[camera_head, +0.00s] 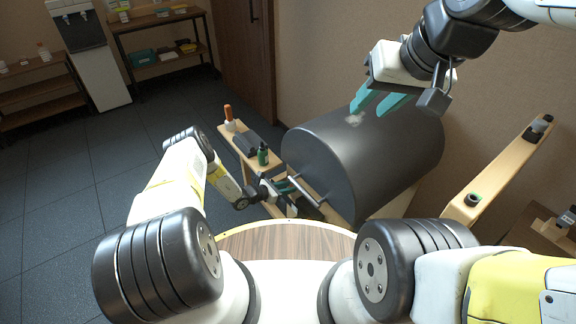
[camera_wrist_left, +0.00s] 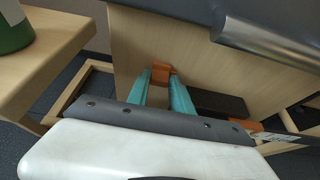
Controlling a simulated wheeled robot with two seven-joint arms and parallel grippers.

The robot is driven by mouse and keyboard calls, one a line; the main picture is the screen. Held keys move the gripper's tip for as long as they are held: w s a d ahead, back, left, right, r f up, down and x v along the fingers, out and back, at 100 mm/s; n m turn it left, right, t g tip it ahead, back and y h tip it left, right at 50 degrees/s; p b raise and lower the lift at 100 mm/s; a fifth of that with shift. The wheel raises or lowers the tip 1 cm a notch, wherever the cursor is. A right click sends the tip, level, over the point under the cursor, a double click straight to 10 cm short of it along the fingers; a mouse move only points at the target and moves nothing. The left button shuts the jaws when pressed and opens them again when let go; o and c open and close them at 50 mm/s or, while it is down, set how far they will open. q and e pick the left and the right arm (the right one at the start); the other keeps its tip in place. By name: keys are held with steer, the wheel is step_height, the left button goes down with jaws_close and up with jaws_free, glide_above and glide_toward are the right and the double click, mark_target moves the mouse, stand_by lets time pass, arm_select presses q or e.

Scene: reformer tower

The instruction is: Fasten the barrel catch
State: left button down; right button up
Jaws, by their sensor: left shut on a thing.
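The dark grey barrel (camera_head: 330,160) lies on its side on a wooden stand, with a metal bar (camera_head: 303,190) at its front end. My left gripper (camera_head: 284,187) is low in front of the barrel. In the left wrist view its two teal fingers (camera_wrist_left: 167,88) are shut on a small orange catch piece (camera_wrist_left: 161,70) against the pale wooden panel (camera_wrist_left: 150,36), below the barrel's edge (camera_wrist_left: 235,15). The catch is too small to make out in the head view. My right gripper (camera_head: 374,106) is over the barrel's top with its teal fingers apart and empty.
A wooden side bench (camera_head: 236,142) left of the barrel carries an orange-topped bottle (camera_head: 228,115), a dark box and a green bottle (camera_head: 263,154). A wooden beam (camera_head: 500,170) stands at right. My round wood-grain top (camera_head: 285,240) is clear. Open floor lies at left.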

arm_select(q)
steer(key=shift+f, duration=0.15)
steer(key=shift+a+f, duration=0.1)
steer(key=shift+f, duration=1.2)
steer(key=c, duration=1.1)
jaws_free()
steer(key=v, duration=0.7)
steer(key=shift+s+a+r, duration=0.1)
steer(key=shift+s+a, duration=0.15)
